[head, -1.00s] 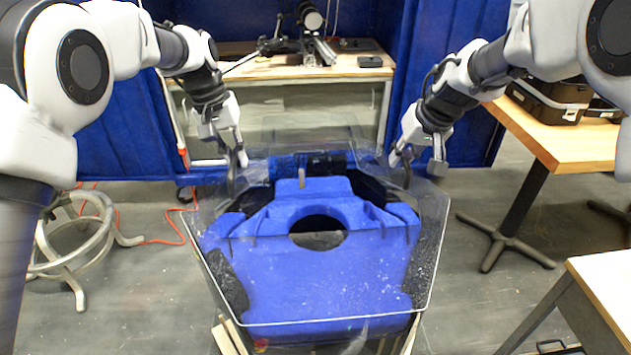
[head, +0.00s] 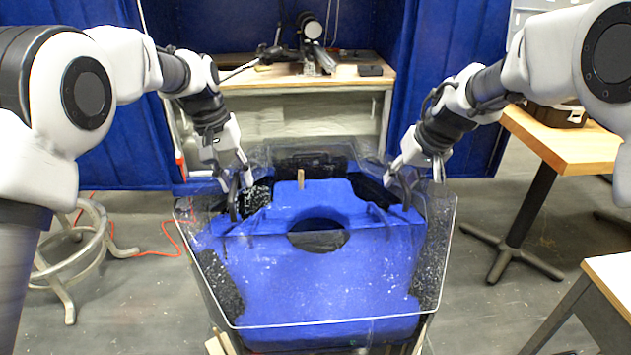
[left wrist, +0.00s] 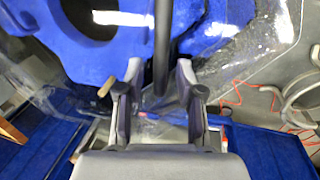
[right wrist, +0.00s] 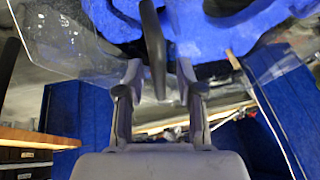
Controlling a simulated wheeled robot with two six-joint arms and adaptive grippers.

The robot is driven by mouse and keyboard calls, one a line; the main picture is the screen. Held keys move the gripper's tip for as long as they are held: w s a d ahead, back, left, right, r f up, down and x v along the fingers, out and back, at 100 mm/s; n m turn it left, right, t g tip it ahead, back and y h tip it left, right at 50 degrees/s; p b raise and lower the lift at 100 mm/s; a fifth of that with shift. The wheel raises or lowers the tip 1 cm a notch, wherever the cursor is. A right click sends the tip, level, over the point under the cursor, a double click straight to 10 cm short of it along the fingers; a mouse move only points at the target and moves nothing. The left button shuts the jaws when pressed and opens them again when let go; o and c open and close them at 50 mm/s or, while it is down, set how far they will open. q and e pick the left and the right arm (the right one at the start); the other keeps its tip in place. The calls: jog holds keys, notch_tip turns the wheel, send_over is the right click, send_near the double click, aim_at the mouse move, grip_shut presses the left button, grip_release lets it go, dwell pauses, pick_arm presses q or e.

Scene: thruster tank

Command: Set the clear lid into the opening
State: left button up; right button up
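The clear lid (head: 447,225) is a see-through sheet with a pale front edge and two dark upright handles. It spans the blue tank body (head: 310,285), which has a round hole and a dark opening around its far part. I cannot tell whether the lid touches the tank. My left gripper (head: 240,183) has the left handle (left wrist: 162,45) between its fingers; the left wrist view shows this. My right gripper (head: 398,180) has the right handle (right wrist: 152,40) between its fingers, as the right wrist view shows. Clear material makes the lid's far edge hard to see.
A small wooden peg (head: 301,178) stands on the tank's far part. A workbench (head: 290,80) with equipment stands behind, a wooden table (head: 570,145) at right, and a pale table (head: 612,290) at lower right. A metal stool base (head: 75,245) is at left. Blue curtains hang behind.

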jog(key=shift+r, duration=0.15)
pick_arm(q)
notch_tip(320, 180, up, 12)
jog(key=a, duration=0.2)
jog(key=shift+s+a+f, duration=0.15)
jog(key=shift+a, duration=0.05)
pick_arm(e)
jog(key=v, duration=1.1)
jog(key=shift+s+d+r, duration=0.15)
jog(key=shift+d+r, duration=0.05)
jog(key=shift+r, duration=0.05)
